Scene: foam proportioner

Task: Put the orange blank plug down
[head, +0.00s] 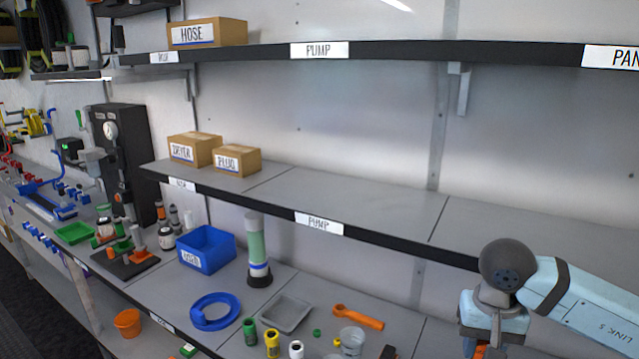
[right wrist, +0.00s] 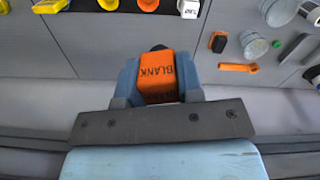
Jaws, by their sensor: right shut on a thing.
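The orange blank plug (right wrist: 157,77), marked BLANK, sits between the blue fingers of my right gripper (right wrist: 158,82) in the right wrist view. The gripper is shut on it, and a dark round part shows just beyond the plug. In the head view my right gripper (head: 487,350) is at the lower right, in front of the shelf edge, its fingertips at or below the bottom edge of the picture. I cannot make out the plug clearly there. My left gripper is not in view.
The bench holds a grey tray (head: 286,313), an orange wrench (head: 358,317), a blue hose coil (head: 215,311), a blue bin (head: 206,250) and a green-and-white cylinder (head: 257,250). Several small fittings stand near the front. The middle shelf (head: 370,205) is clear right of its two boxes.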

